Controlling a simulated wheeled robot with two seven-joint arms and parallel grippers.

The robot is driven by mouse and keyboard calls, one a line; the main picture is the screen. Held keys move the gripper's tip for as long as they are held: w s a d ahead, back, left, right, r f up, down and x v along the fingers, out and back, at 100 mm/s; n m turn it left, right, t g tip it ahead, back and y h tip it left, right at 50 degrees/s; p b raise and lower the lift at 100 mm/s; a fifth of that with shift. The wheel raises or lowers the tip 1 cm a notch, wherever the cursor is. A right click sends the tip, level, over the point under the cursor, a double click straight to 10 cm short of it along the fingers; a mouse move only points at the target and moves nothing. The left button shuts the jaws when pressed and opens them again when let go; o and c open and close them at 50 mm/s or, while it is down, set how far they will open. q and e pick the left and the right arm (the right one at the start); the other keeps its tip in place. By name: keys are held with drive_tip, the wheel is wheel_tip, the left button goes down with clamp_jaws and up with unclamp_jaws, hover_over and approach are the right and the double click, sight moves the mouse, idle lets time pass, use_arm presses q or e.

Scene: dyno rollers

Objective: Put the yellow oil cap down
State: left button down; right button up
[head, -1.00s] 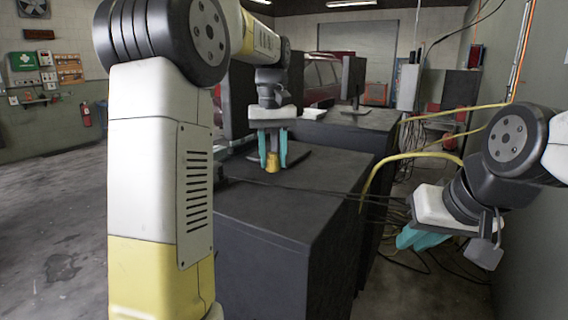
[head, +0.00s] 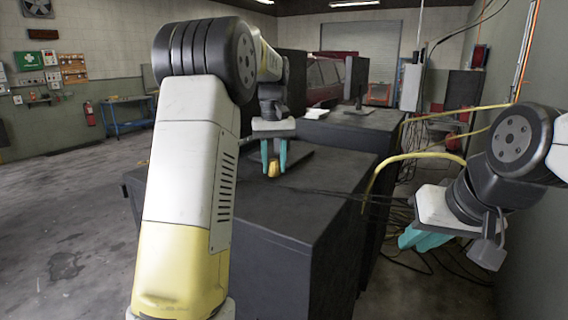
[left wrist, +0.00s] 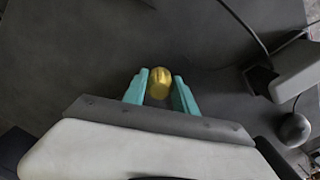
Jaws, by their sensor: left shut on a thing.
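The yellow oil cap (head: 273,169) is between the teal fingers of my left gripper (head: 274,164), low over the dark cabinet top (head: 300,200). In the left wrist view, the cap (left wrist: 159,83) sits between the two fingertips of the left gripper (left wrist: 160,90), which is shut on it. I cannot tell whether the cap touches the surface. My right gripper (head: 424,238) is at the right, away from the cap and beyond the cabinet's right side. Its teal fingers overlap in the picture, so its opening is unclear.
Dark cables (head: 335,193) run over the cabinet top to its right edge. The left wrist view shows a grey rounded object (left wrist: 295,129) and a pale block (left wrist: 298,72) at the right. The cabinet's near top is clear. A second cabinet (head: 352,124) with a monitor stands behind.

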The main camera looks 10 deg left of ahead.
use_arm(q)
drive_tip(key=c, duration=1)
unclamp_jaws()
drive_tip(key=shift+f, duration=0.1)
